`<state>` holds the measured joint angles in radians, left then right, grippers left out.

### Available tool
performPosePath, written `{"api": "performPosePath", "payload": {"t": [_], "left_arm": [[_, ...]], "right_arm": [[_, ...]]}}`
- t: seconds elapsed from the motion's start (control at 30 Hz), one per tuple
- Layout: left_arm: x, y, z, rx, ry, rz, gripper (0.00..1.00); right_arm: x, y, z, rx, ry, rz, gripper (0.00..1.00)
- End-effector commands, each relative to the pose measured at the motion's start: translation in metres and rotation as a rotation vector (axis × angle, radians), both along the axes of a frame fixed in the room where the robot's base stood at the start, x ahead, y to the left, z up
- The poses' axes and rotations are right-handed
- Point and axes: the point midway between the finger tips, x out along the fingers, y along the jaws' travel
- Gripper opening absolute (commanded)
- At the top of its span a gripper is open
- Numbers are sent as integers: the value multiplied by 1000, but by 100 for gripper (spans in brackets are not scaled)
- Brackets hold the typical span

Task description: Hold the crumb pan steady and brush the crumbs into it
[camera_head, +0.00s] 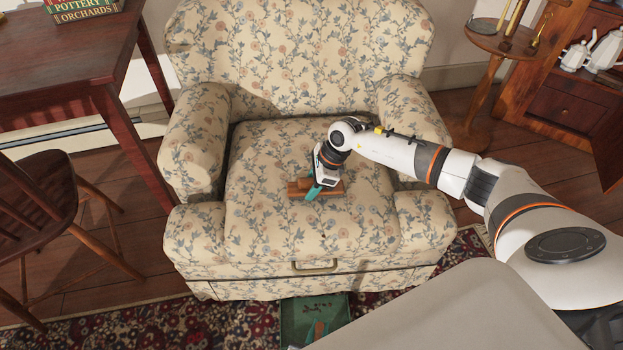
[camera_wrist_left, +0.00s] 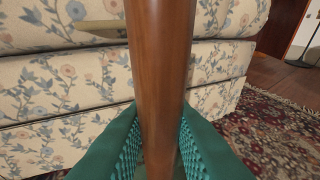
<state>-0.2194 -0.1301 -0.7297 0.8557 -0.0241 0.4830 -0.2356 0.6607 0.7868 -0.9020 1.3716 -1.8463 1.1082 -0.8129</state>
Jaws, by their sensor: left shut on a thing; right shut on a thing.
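The brush (camera_head: 298,190), a brown wooden block, rests on or just above the armchair seat. My right gripper (camera_head: 316,188) is shut on it, its teal fingers over the block. The green crumb pan (camera_head: 290,312) is low at the front of the armchair, partly cut off by a pale surface. My left gripper (camera_head: 319,329) is at the pan, mostly hidden. In the left wrist view, its teal fingers (camera_wrist_left: 160,140) are shut on the pan's brown wooden handle (camera_wrist_left: 165,70). I cannot clearly make out crumbs on the seat.
The floral armchair (camera_head: 300,40) has raised arms on both sides of the seat. A wooden table (camera_head: 60,60) and chair (camera_head: 40,215) stand at left. A small round stand (camera_head: 497,45) and cabinet (camera_head: 560,105) are at right. A patterned rug (camera_head: 200,325) lies in front.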

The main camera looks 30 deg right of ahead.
Motion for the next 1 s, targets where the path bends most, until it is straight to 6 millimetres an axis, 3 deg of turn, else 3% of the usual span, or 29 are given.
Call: {"api": "performPosePath", "payload": {"t": [1.0], "left_arm": [[1,0,1,-2,-2,1,0]], "right_arm": [[-70,31,-2,-1,6,3,22]]}}
